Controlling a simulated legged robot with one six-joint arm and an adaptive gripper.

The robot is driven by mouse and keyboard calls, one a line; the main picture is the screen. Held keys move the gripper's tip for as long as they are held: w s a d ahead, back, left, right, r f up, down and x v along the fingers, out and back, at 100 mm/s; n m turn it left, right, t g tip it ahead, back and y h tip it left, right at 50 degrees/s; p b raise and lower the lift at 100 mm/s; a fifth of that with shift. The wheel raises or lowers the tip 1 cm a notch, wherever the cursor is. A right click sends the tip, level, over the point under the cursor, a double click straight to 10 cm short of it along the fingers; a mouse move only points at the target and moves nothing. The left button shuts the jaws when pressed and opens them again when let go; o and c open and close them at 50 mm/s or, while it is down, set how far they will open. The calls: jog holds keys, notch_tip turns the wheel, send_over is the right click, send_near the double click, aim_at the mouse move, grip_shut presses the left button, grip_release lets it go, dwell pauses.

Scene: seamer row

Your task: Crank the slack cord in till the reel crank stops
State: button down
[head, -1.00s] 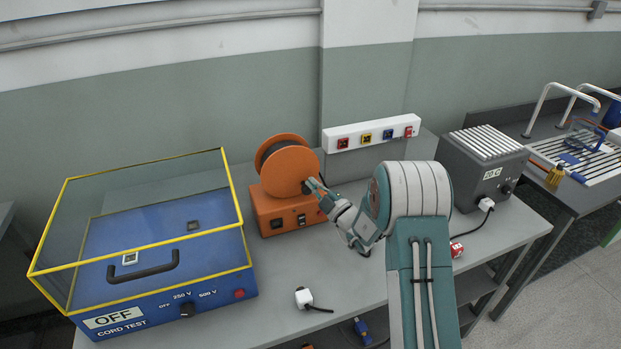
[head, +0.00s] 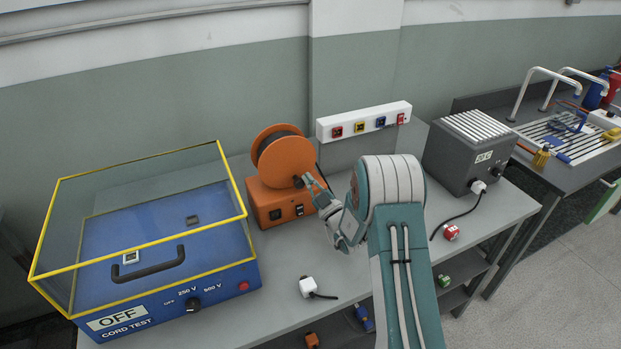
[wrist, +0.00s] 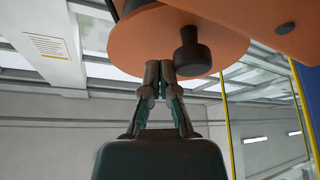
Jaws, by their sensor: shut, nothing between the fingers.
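The orange cord reel (head: 284,160) stands on its orange box (head: 268,207) on the bench, with dark cord behind its front disc. The reel disc (wrist: 228,42) fills the top of the wrist view. Its dark crank knob (wrist: 192,55) sticks out from the disc's face. My gripper (wrist: 158,70) is shut and empty, with its fingertips together just left of the knob in the wrist view. Whether they touch the knob or the disc is unclear. In the head view my gripper (head: 306,180) reaches the lower right of the disc, beside the knob (head: 298,181).
A blue cord-test box (head: 160,290) with a yellow-edged clear cover stands left of the reel. A white socket strip (head: 365,120) is behind, and a grey heater-like box (head: 472,150) is at right. A white plug (head: 308,288) lies on the front bench.

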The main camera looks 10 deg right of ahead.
jog(key=shift+s+a+f+m+t+h, duration=0.15)
jog(key=shift+a+m+t+h, duration=0.15)
jog(key=shift+a+m, duration=0.25)
jog(key=shift+w+a+f+m+t+h, duration=0.1)
jog(key=shift+a+m+t+h, duration=0.1)
jog(key=shift+a+m+h, duration=0.35)
jog(key=shift+m, duration=0.4)
jog(key=shift+s+d+f+m, duration=0.1)
jog(key=shift+d+f+m, duration=0.05)
jog(key=shift+d+m, duration=0.3)
jog(key=shift+a, duration=0.3)
